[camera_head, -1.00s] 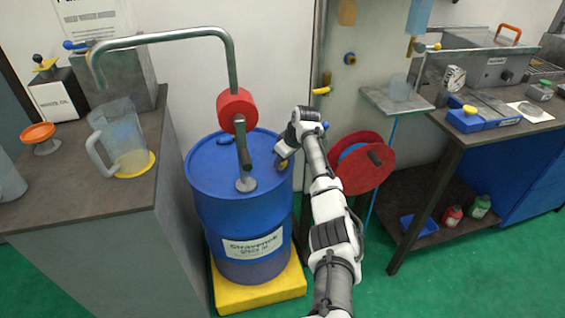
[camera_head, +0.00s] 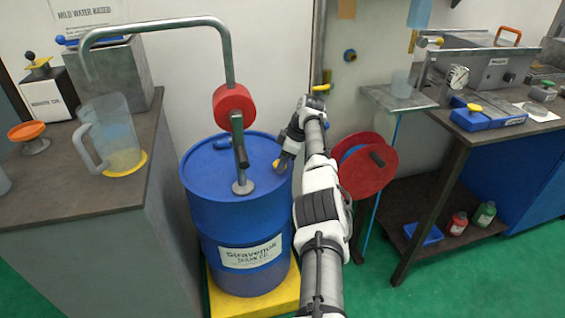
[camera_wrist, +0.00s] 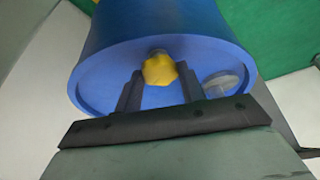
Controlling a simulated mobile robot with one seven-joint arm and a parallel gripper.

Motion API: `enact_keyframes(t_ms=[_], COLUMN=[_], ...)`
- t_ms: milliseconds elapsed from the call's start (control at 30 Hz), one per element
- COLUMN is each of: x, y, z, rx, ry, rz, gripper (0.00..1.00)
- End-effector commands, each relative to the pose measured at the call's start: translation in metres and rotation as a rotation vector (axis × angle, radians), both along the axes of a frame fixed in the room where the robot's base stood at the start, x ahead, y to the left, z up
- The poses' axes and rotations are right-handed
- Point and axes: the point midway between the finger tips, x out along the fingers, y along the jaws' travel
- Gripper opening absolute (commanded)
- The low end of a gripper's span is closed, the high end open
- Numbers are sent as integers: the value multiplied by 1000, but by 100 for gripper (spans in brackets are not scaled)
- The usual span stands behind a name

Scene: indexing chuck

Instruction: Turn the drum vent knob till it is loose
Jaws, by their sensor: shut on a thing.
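The blue drum (camera_head: 215,190) stands upright with its label facing me. The yellow vent knob (camera_wrist: 159,70) is on the drum's top near the rim, on the right side in the head view (camera_head: 277,163). My gripper (camera_wrist: 160,82) has one dark finger on each side of the knob and is shut on it. In the head view my gripper (camera_head: 281,164) reaches down to the drum top from the right and partly hides the knob. How far the knob is turned cannot be told.
A pump with a red body (camera_head: 234,104) and bent grey pipe rises from the drum top, left of my gripper. A red hose reel (camera_head: 366,178) stands right of my arm. A bench (camera_head: 85,180) with a jug (camera_head: 110,135) is at the left. The drum sits on a yellow base (camera_head: 255,302).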

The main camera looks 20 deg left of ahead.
Motion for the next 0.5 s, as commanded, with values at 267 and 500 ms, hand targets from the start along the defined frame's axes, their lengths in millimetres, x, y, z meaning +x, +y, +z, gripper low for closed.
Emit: enact_keyframes(t_ms=[267,500], x=[0,0], y=[1,1], z=[1,1], rx=[0,0], ry=[0,0], rz=[5,4], gripper=[17,56])
